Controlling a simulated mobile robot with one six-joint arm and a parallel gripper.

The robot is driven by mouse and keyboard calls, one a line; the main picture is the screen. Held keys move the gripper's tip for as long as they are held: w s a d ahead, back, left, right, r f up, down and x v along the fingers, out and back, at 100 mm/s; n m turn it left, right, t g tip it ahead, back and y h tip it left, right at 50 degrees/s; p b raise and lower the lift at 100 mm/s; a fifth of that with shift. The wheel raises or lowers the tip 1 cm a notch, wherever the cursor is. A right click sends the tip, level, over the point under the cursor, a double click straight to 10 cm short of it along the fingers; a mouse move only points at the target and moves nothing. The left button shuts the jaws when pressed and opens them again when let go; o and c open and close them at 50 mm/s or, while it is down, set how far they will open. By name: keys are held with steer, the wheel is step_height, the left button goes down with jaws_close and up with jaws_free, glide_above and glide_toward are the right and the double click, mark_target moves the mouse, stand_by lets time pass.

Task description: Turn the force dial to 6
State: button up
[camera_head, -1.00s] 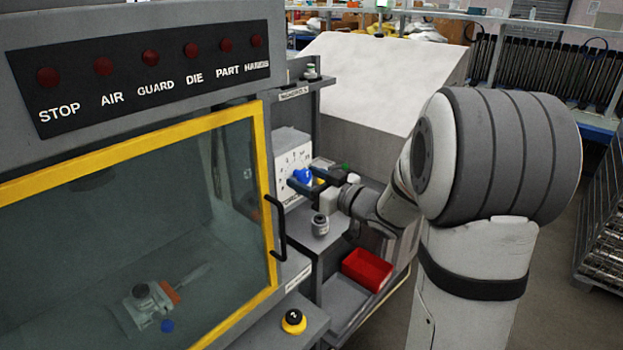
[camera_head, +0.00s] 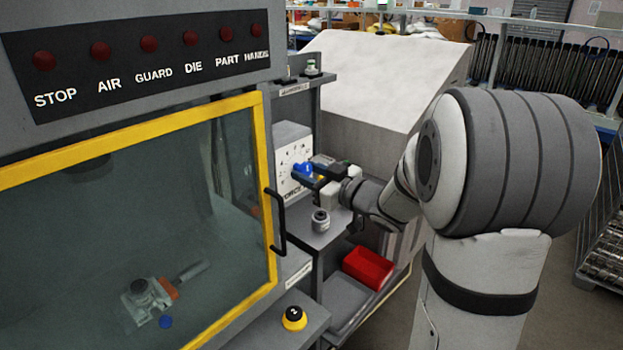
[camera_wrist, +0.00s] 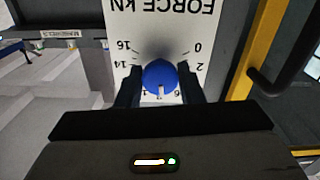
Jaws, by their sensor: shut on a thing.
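The force dial is a blue round knob (camera_wrist: 158,76) on a white panel marked "FORCE kN" (camera_wrist: 170,25), which is upside down in the wrist view. In the wrist view, 14 and 16 show to its left, and 0 and 2 to its right. Numbers at its lower edge, including a 6, are partly hidden. A pale pointer mark shows at the knob's lower side. My gripper (camera_wrist: 160,88) is shut on the knob, one dark finger on each side. In the head view the blue knob (camera_head: 302,171) shows in front of the panel (camera_head: 291,150), with my gripper (camera_head: 314,172) at it.
A small grey jar (camera_head: 320,221) stands on the shelf below my gripper. A red bin (camera_head: 368,267) sits lower down. The yellow-framed guard door (camera_head: 264,180) with its black handle (camera_head: 279,222) stands to the left. A yellow-and-black button (camera_head: 294,318) is at the front.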

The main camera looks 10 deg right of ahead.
steer(key=n+b, duration=0.3)
steer(key=b, duration=0.1)
steer(key=shift+f, duration=0.1)
steer(key=shift+n+b, duration=0.55)
steer(key=shift+n, duration=0.05)
steer(key=shift+r, duration=0.25)
steer(key=o, duration=1)
steer(key=shift+f, duration=0.1)
steer(key=shift+d, duration=0.2)
steer(key=b+v, duration=0.1)
steer(key=v, duration=0.6)
steer(key=shift+s, duration=0.25)
